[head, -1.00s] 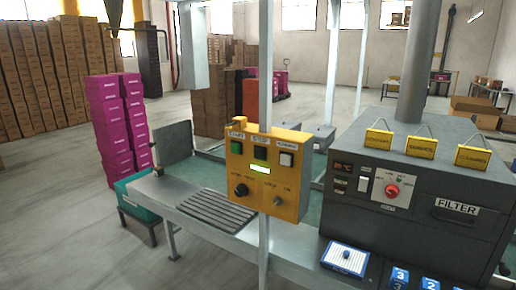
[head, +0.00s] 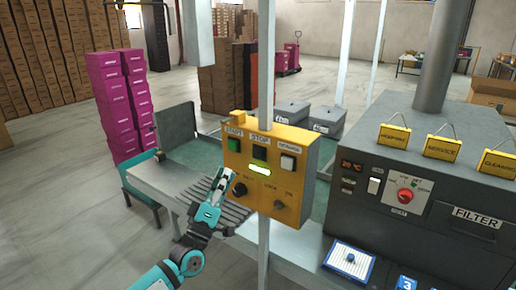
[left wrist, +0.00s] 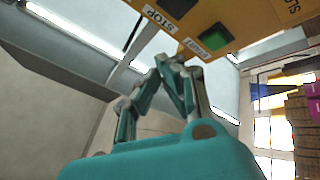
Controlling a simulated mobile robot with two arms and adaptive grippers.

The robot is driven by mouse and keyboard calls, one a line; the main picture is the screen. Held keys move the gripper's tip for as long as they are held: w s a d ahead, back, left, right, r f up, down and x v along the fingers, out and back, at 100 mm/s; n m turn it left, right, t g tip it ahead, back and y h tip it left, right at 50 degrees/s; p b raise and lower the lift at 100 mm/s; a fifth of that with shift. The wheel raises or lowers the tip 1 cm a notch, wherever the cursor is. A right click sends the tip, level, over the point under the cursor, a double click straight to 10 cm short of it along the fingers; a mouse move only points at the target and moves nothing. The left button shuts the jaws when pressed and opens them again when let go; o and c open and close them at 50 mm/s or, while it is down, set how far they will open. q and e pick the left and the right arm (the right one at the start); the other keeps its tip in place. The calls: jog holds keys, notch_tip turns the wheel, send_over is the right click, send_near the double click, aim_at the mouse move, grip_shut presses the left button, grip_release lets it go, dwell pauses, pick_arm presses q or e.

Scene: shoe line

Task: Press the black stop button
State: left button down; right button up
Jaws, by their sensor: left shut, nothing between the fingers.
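The black stop button (head: 260,153) sits under the STOP label on the yellow control box (head: 290,196), between a green start button (head: 233,145) and a white button (head: 287,163). My left gripper (head: 222,174) is shut and empty, in front of the box's lower left side, below and left of the stop button. In the left wrist view, the shut fingertips (left wrist: 170,62) are just short of the box's edge; the dark stop button (left wrist: 177,7) and green start button (left wrist: 215,37) show beyond them. I see no contact with the box. My right gripper is out of view.
A dark grey filter machine (head: 425,185) with a red knob stands right.

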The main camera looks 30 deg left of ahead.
aim_at(258, 154)
pick_arm(q)
jog(key=shift+s+r, duration=0.15)
jog(key=shift+r, duration=0.5)
jog(key=w+b, duration=0.4)
jog(key=w, duration=0.5)
jog(key=shift+d, duration=0.35)
jog(key=shift+s, duration=0.1)
dwell(0.7)
jog(key=shift+w, duration=0.2)
jog(key=shift+w, duration=0.3)
